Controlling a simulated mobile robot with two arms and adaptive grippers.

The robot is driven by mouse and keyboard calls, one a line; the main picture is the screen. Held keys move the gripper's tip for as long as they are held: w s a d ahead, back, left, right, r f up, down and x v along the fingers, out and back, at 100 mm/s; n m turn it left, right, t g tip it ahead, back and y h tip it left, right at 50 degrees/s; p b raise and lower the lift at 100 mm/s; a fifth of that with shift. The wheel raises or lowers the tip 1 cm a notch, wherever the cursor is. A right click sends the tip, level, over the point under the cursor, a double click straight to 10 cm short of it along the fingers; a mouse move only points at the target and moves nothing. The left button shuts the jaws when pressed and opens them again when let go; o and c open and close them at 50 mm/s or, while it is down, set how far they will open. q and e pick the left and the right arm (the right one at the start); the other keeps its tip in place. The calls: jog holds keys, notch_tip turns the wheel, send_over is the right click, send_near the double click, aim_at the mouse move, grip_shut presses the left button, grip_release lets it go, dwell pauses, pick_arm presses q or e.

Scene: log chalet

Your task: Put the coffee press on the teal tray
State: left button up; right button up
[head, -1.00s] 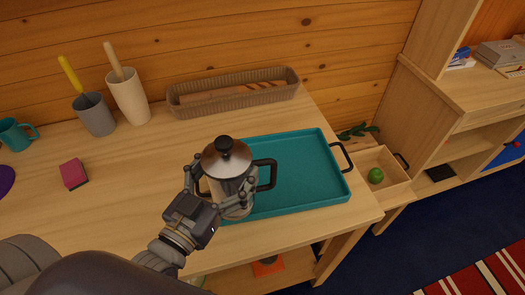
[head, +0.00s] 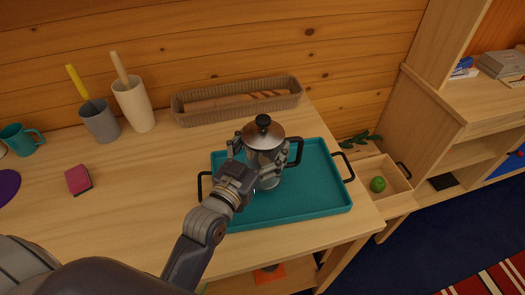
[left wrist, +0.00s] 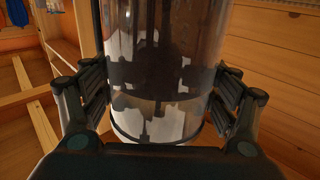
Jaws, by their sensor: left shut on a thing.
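The coffee press (head: 266,135) has a silver lid, a black knob and a black handle on its right. It is upright over the teal tray (head: 310,200), left of the tray's middle; I cannot tell whether its base touches the tray. My left gripper (head: 250,165) is shut on the coffee press from its near left side. In the left wrist view the press's glass body (left wrist: 165,75) fills the space between the fingers of my left gripper (left wrist: 160,95). The tray has black handles at both ends. My right gripper is not in view.
A woven basket (head: 240,106) stands behind the tray. A white cup (head: 134,106) with a wooden stick, a grey cup (head: 100,122), a teal mug (head: 22,140) and a pink sponge (head: 78,180) are at left. The tray's right part is clear.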

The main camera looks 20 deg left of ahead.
pick_arm(q)
notch_tip(320, 180, down, 2)
jog(key=shift+f, duration=0.3)
jog(key=o, duration=1.9)
jog(key=shift+f, duration=0.25)
jog(key=shift+s, duration=0.1)
jog(key=shift+s+r, duration=0.1)
